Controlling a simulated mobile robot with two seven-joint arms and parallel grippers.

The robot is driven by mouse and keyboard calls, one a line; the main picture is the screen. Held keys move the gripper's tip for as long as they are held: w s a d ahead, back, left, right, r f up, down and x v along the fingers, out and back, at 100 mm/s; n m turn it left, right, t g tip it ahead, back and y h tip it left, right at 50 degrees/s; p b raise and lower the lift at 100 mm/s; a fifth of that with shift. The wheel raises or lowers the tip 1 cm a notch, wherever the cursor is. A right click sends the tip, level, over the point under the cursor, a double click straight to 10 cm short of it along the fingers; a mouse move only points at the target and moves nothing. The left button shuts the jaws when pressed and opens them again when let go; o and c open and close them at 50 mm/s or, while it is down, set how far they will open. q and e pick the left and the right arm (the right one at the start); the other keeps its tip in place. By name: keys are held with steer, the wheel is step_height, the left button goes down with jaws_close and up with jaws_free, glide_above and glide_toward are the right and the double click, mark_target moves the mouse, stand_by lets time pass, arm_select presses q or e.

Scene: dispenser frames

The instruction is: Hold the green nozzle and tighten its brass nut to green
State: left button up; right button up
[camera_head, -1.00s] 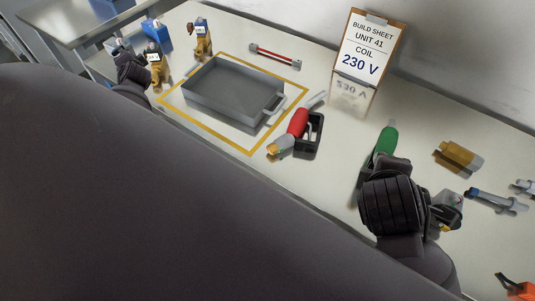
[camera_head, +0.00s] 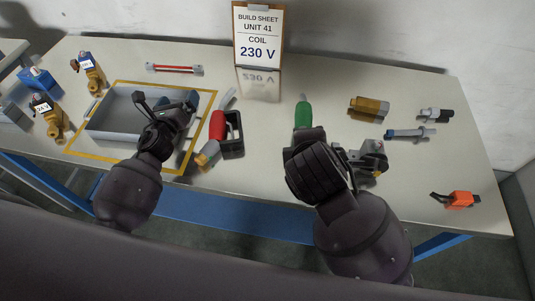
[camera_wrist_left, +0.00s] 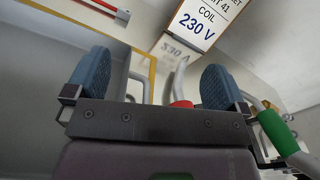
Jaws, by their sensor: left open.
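The green nozzle (camera_head: 303,114) is in the right half of the head view, its green sleeve showing beyond my right gripper (camera_head: 303,140). The lower part of the nozzle and its brass nut are hidden behind that gripper and wrist. I cannot tell whether the right fingers are closed on the nozzle. My left gripper (camera_head: 166,100) is open and empty above the grey tray, well left of the green nozzle. In the left wrist view its two blue finger pads (camera_wrist_left: 153,85) are wide apart, and the green nozzle (camera_wrist_left: 277,130) shows at the lower right.
A red nozzle with a brass end (camera_head: 218,126) rests in a black holder between my grippers. The grey tray (camera_head: 105,130) is inside a yellow outline. A grey device (camera_head: 369,160) is right of my right gripper. A brass cylinder (camera_head: 369,106) and an orange part (camera_head: 459,200) lie farther right.

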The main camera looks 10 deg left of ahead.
mark_target(303, 113)
arm_select(q)
steer(key=s+d+m+h, duration=0.1)
steer(key=d+m+h, duration=0.1)
steer(key=d, duration=0.3)
steer(key=s+d+f+m+h, duration=0.1)
steer(key=d+m+h, duration=0.1)
steer(key=d+m, duration=0.3)
steer(key=s+d+m+g+h, duration=0.1)
steer(key=s+d+m+h, duration=0.1)
steer(key=d, duration=0.4)
steer(key=shift+d+f+m+h, duration=0.15)
steer(key=shift+m+h, duration=0.35)
steer(key=shift+m, duration=0.3)
steer(key=s+d+m+g+h, duration=0.1)
steer(key=s+d+m, duration=0.1)
steer(key=d+m, duration=0.1)
steer(key=s+d+m+g+h, duration=0.1)
steer(key=s+d+m+h, duration=0.1)
steer(key=d, duration=0.3)
steer(key=s+d+f+m+g+h, duration=0.1)
steer(key=s+d+m+h, duration=0.1)
steer(key=s+d+m, duration=0.1)
steer(key=shift+s+d+m, duration=0.4)
steer(key=shift+d+m, duration=0.3)
steer(key=shift+d, duration=0.2)
steer(key=shift+w+d, duration=0.25)
steer(key=x, duration=0.9)
steer(key=shift+w+d, duration=0.25)
steer(key=shift+d, duration=0.05)
